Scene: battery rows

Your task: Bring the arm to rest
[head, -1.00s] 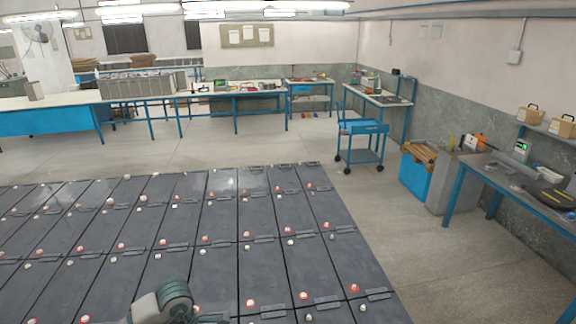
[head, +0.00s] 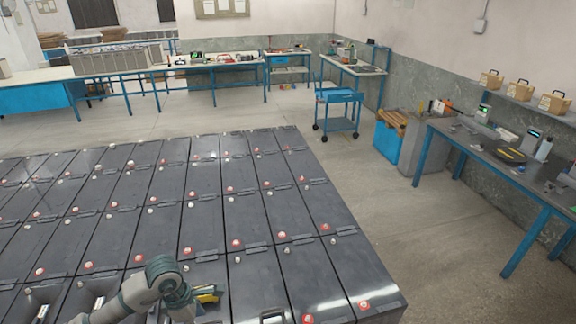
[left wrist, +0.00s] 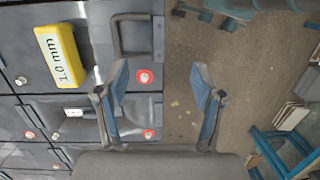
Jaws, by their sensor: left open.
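My left arm (head: 150,290) reaches in from the bottom left of the head view, over the front of the battery rows; its fingers are not clearly visible there. In the left wrist view my left gripper (left wrist: 159,75) is open, its two blue-grey fingers wide apart with nothing between them. The left finger is over the edge of a dark battery, and the right finger is over the floor. A yellow block marked 1.0 mm (left wrist: 60,56) lies on the batteries, left of the fingers and apart from them. It also shows in the head view (head: 207,293), beside my arm.
Rows of dark batteries (head: 205,205) with red and white terminal caps fill the front. A blue cart (head: 340,110), a blue bin (head: 388,142) and a workbench (head: 470,150) stand at the right. Open floor (head: 400,210) lies between the batteries and the workbench.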

